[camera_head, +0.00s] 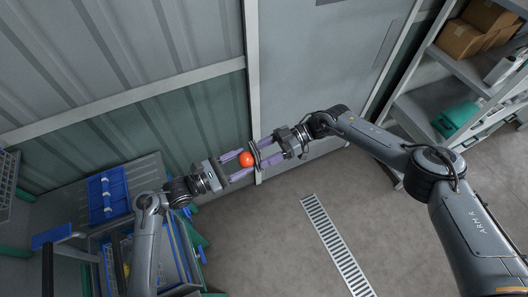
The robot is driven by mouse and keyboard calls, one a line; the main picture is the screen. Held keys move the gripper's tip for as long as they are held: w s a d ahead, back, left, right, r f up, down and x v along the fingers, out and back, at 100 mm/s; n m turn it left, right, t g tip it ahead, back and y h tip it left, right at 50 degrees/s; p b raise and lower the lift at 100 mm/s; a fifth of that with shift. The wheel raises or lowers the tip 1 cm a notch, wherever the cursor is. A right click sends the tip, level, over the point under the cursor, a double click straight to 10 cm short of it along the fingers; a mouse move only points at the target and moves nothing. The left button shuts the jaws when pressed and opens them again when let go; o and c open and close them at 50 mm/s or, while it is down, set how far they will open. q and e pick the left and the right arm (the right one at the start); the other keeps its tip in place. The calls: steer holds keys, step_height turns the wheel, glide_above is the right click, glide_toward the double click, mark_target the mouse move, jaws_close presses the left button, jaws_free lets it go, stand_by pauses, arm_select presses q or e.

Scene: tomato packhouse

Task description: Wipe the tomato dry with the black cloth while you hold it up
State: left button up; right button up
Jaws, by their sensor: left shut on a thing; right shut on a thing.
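The tomato (247,159) is red and round and is held up in the air near the middle of the camera_head view. My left gripper (242,163) comes from the left and is shut on it with its purple fingers. My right gripper (261,153) comes from the right and is shut on a small dark piece, the black cloth (256,153). The cloth is right beside the tomato's right side. I cannot tell for sure whether they touch. Much of the cloth is hidden or too small to make out.
A grey shelf (410,112) with cardboard boxes (463,41) and a green bin (455,118) stands at the right. A wall with a grey door (315,70) is behind. The floor with a drain grate (336,243) is clear.

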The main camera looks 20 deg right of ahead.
steer(key=f+v, duration=0.1)
steer(key=v, duration=0.5)
steer(key=shift+w+d, duration=0.35)
steer(key=shift+w, duration=0.1)
steer(key=shift+f, duration=0.1)
stand_by(0.9)
arm_select(q)
steer(key=shift+r+y+p, duration=0.15)
steer(key=shift+y+p, duration=0.15)
steer(key=shift+p, duration=0.65)
steer(key=y+p, duration=0.2)
steer(key=p, duration=0.3)
steer(key=shift+m, duration=0.3)
steer(key=y, duration=0.2)
steer(key=shift+g+y, duration=0.3)
steer(key=shift+g, duration=0.1)
steer(key=y, duration=0.3)
steer(key=shift+d+m+g+y, duration=0.15)
steer(key=shift+m+g+y, duration=0.25)
steer(key=y, duration=0.3)
steer(key=shift+y, duration=0.4)
steer(key=shift+m+g+y, duration=0.3)
steer(key=shift+m+y, duration=0.1)
steer(key=shift+y, duration=1.2)
arm_select(e)
step_height(320, 180, up, 7)
